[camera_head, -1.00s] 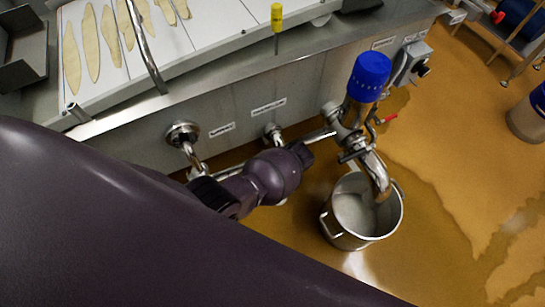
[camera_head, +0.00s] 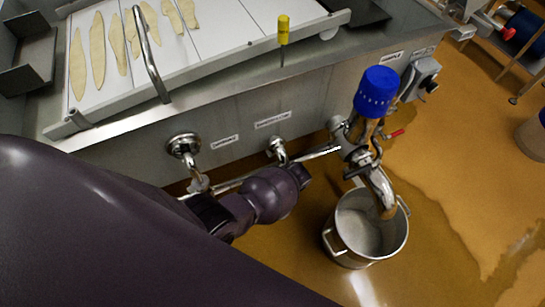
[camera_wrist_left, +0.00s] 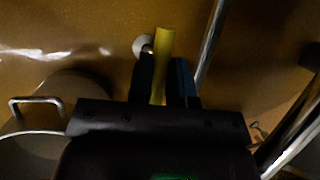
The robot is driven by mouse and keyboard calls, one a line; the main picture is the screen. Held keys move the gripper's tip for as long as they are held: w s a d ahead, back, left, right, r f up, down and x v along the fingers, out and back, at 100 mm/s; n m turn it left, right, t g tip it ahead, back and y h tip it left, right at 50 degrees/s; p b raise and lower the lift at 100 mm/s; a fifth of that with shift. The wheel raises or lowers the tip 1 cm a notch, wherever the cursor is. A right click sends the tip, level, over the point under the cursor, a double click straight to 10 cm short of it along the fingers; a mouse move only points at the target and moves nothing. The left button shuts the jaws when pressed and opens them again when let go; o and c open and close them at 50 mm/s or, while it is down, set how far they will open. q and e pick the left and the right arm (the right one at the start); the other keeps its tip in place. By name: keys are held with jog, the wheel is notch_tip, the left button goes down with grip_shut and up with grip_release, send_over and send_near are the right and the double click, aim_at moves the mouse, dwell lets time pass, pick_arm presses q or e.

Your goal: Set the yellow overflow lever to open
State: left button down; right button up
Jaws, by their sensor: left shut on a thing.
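In the left wrist view a yellow lever (camera_wrist_left: 165,42) stands between the two dark fingers of my left gripper (camera_wrist_left: 165,68). The gripper is shut on it, and the lever's top end sticks out past the fingertips. The lever's lower part and pivot are hidden by the gripper. In the head view my dark left arm covers the lower left and middle, and neither the gripper nor the held lever shows there. Which setting the lever is at cannot be told. My right gripper is in neither view.
A steel pot (camera_head: 345,247) stands on the wet ochre floor beneath a blue-capped valve (camera_head: 376,92) with a bent spout. Steel pipe fittings (camera_head: 184,146) stick out of the tank front (camera_head: 310,95). A yellow-topped thin rod (camera_head: 283,30) stands at the tank's edge.

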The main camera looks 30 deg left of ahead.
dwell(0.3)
pick_arm(q)
jog(key=shift+s+a+f+t+h+p, duration=0.1)
jog(key=shift+f+t+h+p, duration=0.25)
jog(key=shift+f+t+h, duration=0.8)
jog(key=shift+t+h, duration=0.05)
jog(key=shift+t, duration=0.3)
jog(key=shift+f+n+t+h, duration=0.3)
jog(key=shift+f+t+h, duration=0.1)
jog(key=shift+f+t, duration=0.1)
jog(key=shift+f+t+h, duration=0.45)
jog(key=shift+t+h, duration=0.05)
jog(key=shift+t, duration=0.2)
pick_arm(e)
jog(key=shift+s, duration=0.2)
pick_arm(q)
jog(key=shift+w+d, duration=0.2)
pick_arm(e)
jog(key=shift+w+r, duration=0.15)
